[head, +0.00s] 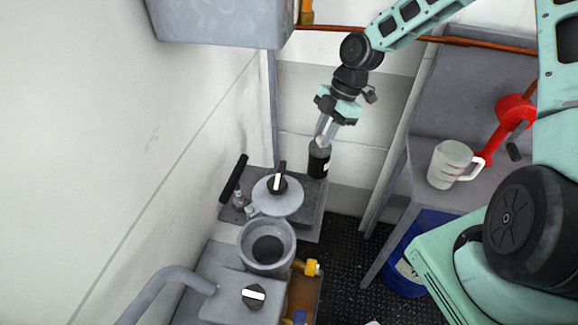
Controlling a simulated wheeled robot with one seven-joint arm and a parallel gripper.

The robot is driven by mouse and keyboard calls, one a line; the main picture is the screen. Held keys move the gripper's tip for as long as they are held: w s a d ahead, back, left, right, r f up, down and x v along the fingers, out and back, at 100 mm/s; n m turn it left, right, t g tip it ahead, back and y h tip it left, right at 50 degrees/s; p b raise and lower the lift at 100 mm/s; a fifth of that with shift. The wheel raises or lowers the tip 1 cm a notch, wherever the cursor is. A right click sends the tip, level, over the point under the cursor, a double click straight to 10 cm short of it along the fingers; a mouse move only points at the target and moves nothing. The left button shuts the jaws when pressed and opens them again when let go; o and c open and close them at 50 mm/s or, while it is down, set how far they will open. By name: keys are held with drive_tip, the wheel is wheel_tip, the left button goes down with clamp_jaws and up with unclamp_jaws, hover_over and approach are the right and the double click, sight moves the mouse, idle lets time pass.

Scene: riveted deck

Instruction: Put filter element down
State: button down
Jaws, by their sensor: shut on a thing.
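My gripper (323,138) is shut on the filter element (319,162), a small dark upright cylinder with a grey upper part and a small pale mark. The element is at the back right corner of a grey plate (313,205). I cannot tell whether its base touches the plate or hangs just above it. The fingers hide part of its top.
A round grey lid with a black handle (278,196), a black bar (234,178) and small metal fittings (239,199) occupy the plate. An open grey housing (267,243) stands in front. A measuring jug (450,164) stands on the right bench, above a blue bin (405,277).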

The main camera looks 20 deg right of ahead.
drive_tip(key=s+a+f+p, duration=0.2)
drive_tip(key=a+f, duration=0.3)
drive_tip(key=a, duration=0.4)
drive_tip(key=shift+a+f+p, duration=0.2)
drive_tip(key=shift+f+p, duration=0.15)
drive_tip(key=shift+f, duration=0.05)
drive_tip(key=c, duration=1.2)
unclamp_jaws()
drive_tip(key=shift+f, duration=0.1)
drive_tip(key=shift+c, duration=0.2)
drive_tip(key=b+v, duration=0.3)
drive_tip(key=v, duration=0.9)
